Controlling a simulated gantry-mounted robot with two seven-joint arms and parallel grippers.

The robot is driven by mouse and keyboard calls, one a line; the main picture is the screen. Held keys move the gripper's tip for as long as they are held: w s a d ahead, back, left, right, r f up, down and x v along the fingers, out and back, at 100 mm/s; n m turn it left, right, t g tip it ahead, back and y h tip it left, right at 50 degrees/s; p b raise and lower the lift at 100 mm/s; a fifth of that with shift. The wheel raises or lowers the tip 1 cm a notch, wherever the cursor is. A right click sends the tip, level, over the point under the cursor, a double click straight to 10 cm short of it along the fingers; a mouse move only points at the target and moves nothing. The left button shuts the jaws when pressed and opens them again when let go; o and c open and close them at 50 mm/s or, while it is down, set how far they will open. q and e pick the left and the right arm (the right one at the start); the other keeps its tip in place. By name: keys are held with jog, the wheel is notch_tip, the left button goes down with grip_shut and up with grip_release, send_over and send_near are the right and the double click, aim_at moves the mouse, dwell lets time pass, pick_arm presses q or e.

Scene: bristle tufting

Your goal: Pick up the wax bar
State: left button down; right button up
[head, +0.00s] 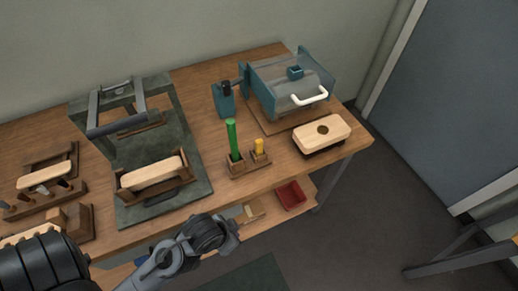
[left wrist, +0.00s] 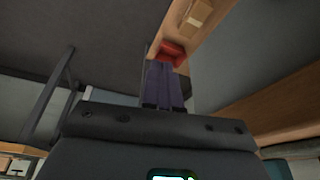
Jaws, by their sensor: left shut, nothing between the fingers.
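A short yellow bar (head: 258,147), which looks like the wax bar, stands upright in a small wooden holder (head: 237,170) on the bench. A taller green stick (head: 233,138) stands to its left in the holder. My left arm reaches in low at the front of the bench in the head view, with its fingers not clearly seen there. In the left wrist view my left gripper (left wrist: 163,85) is shut and empty, its fingers together, pointing toward the lower shelf and its red bin (left wrist: 172,52). The yellow bar is not visible in that view. My right gripper is not in view.
The lower shelf holds the red bin (head: 291,196) and a pale block (head: 250,213). A brush block with a hole (head: 322,134) lies at the bench's right end. A blue machine with a clear cover (head: 290,85) stands behind; a dark press (head: 150,150) stands left.

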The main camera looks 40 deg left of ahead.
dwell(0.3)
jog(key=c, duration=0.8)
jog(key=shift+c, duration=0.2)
